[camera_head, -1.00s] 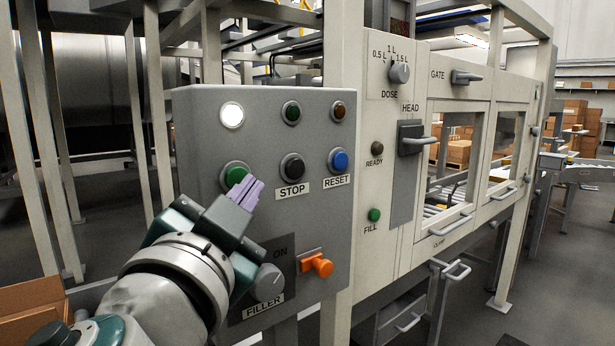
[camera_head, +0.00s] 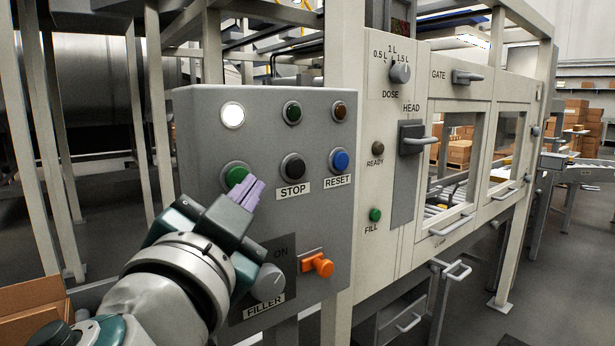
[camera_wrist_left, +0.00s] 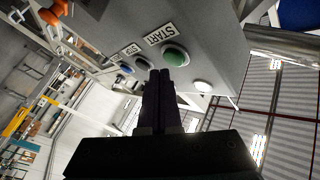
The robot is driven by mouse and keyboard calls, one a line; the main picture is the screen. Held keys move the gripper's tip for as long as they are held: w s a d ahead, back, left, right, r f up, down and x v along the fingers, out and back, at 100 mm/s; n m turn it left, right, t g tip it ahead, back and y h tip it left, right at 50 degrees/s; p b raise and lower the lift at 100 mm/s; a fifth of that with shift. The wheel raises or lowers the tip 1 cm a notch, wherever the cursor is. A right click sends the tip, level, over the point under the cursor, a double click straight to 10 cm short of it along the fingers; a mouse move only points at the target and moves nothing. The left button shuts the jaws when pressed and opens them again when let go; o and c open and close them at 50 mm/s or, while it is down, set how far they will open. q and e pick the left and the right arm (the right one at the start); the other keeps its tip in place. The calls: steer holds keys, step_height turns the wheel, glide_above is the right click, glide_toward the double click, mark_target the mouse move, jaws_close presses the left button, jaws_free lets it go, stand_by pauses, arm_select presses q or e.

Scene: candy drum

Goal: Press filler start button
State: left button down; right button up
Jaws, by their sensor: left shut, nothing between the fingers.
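The green start button (camera_head: 236,176) sits on the left of the grey control panel (camera_head: 204,120). In the left wrist view the green button (camera_wrist_left: 175,56) is next to the START label (camera_wrist_left: 160,33). My left gripper (camera_head: 252,190) has its purple fingers closed together, with nothing between them. The fingertips are in front of the button's lower right side in the head view. In the left wrist view the fingertips (camera_wrist_left: 160,74) point at the panel just beside the button; I cannot tell whether they touch it. The START label is hidden behind the gripper in the head view. My right gripper is out of view.
The black STOP button (camera_head: 292,166) and blue RESET button (camera_head: 340,160) are to the right on the panel. A white lamp (camera_head: 232,115) glows above. The FILLER knob (camera_head: 268,282) and an orange switch (camera_head: 318,264) are below. A cardboard box (camera_head: 35,305) is at lower left.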

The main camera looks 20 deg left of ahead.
arm_select(q)
steer(key=shift+a, duration=0.1)
steer(key=shift+w+a, duration=0.25)
steer(key=shift+w, duration=0.05)
